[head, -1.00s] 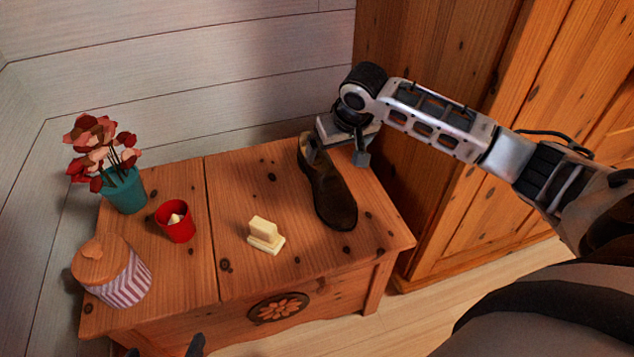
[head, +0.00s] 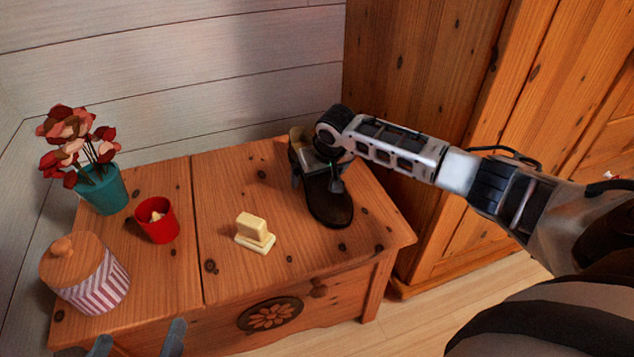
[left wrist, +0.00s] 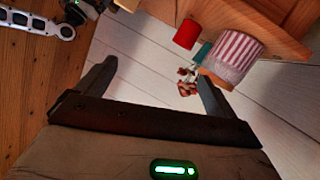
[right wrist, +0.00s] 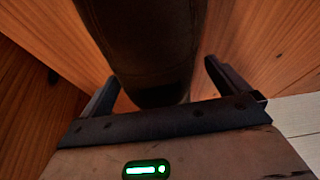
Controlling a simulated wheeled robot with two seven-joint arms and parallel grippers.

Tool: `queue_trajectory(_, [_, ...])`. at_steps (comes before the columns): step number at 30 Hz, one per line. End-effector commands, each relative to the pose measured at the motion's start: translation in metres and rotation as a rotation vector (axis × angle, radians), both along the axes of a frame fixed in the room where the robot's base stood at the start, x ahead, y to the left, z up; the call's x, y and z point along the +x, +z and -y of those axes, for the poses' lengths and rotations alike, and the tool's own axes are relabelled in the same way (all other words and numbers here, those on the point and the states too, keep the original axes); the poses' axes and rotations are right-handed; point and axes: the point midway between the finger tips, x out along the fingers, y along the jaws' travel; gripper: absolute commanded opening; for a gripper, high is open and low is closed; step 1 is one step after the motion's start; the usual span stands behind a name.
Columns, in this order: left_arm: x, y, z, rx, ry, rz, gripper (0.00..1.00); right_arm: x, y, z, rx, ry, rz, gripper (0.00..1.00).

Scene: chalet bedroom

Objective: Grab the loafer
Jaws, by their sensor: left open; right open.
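The dark brown loafer (head: 329,205) lies on the right part of the wooden chest, its toe toward the front edge. My right gripper (head: 316,181) is over the loafer from above, with a finger showing on each side of it. In the right wrist view the loafer (right wrist: 155,45) runs between the two open fingers (right wrist: 160,85), and I see no clear contact. The gripper hides part of the loafer's heel half. My left gripper (head: 137,346) is open and empty at the bottom edge of the head view, in front of the chest; its fingers also show in the left wrist view (left wrist: 157,80).
The wooden chest (head: 222,210) also holds a cream block-shaped object (head: 254,233), a red cup (head: 157,221), a striped jar (head: 88,278) and a teal flowerpot (head: 103,190). A tall wooden wardrobe (head: 420,70) stands close at the right. A plank wall is behind.

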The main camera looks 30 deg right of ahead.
Motion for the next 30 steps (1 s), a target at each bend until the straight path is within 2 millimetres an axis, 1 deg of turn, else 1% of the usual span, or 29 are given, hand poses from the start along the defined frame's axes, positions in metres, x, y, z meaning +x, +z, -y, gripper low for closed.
queue_trajectory(1, [0.0,-0.001,0.001,-0.014,-0.002,0.002,0.94,0.002,-0.006,0.0,0.001,-0.001,0.001,1.0])
queue_trajectory(2, [0.0,0.0,0.001,-0.021,-0.003,0.001,0.94,0.003,-0.007,0.0,0.001,-0.001,0.001,1.0])
queue_trajectory(9, [0.002,0.007,0.002,-0.032,-0.002,0.012,0.94,0.003,-0.006,0.0,0.001,0.0,0.001,1.0])
queue_trajectory(10, [0.003,0.007,0.002,-0.032,-0.002,0.014,0.94,0.003,-0.006,0.0,0.001,0.0,0.001,0.94])
queue_trajectory(11, [0.003,0.008,0.002,-0.032,-0.002,0.015,0.94,0.003,-0.006,0.0,0.001,0.0,0.001,0.86])
queue_trajectory(12, [0.004,0.008,0.002,-0.032,-0.001,0.018,0.94,0.003,-0.006,0.0,0.001,0.0,0.001,0.75])
queue_trajectory(14, [0.004,0.008,0.002,-0.032,0.0,0.018,0.94,0.003,-0.006,0.0,0.0,0.0,0.001,0.58])
queue_trajectory(15, [0.004,0.008,0.002,-0.032,0.0,0.018,0.94,0.003,-0.006,0.0,0.0,0.0,0.001,0.47])
queue_trajectory(16, [0.004,0.008,0.002,-0.032,-0.001,0.017,0.94,0.003,-0.006,0.0,0.0,0.0,0.001,0.45])
queue_trajectory(25, [0.004,0.008,0.002,-0.026,0.0,0.014,0.94,0.004,-0.002,0.0,0.0,0.0,0.003,0.45])
queue_trajectory(28, [0.004,0.011,0.001,-0.009,0.002,0.015,0.94,0.004,0.006,0.0,0.001,-0.001,0.004,0.45])
queue_trajectory(30, [0.004,0.012,0.0,0.011,0.004,0.013,0.94,0.004,0.014,0.0,0.001,-0.001,0.004,0.45])
